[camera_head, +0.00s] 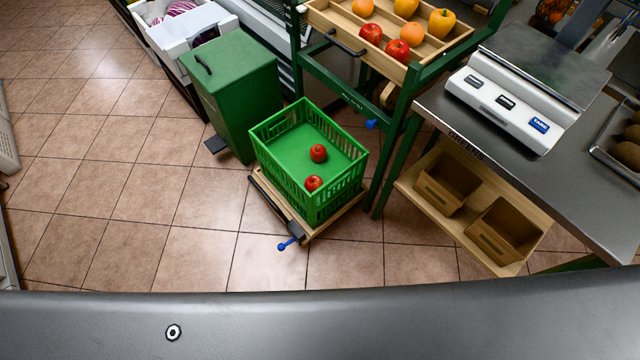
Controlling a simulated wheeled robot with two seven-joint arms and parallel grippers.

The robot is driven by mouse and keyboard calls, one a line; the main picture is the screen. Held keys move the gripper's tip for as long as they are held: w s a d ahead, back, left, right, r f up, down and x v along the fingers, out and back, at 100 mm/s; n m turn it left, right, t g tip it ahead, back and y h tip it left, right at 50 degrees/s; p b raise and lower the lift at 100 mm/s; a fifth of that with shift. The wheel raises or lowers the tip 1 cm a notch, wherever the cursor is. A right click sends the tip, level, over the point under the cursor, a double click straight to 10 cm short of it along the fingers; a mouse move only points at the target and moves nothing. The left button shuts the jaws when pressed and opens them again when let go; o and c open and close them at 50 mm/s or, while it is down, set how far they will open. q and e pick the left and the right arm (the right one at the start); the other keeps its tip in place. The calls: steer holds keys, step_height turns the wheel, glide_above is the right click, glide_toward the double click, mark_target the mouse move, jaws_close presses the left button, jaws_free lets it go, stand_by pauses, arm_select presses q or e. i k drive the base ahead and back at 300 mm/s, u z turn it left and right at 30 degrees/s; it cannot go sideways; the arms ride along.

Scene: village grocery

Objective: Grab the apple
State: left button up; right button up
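Two more red fruits that look like apples sit in the wooden tray (457,40) on the green stand: a left one (371,33) and a right one (398,50). Neither of my grippers shows in the head view.
The basket stands on a low wooden platform (335,217) with a blue-ended lever. A green bin (235,85) stands behind left. A metal counter (560,165) with a white scale (505,110) is at right. The tiled floor (110,190) at left is clear.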

mark_target(313, 182)
steer(key=z, duration=0.05)
steer(key=k, duration=0.5)
steer(key=z, duration=4.45)
steer(key=k, duration=2.9)
steer(key=u, duration=1.05)
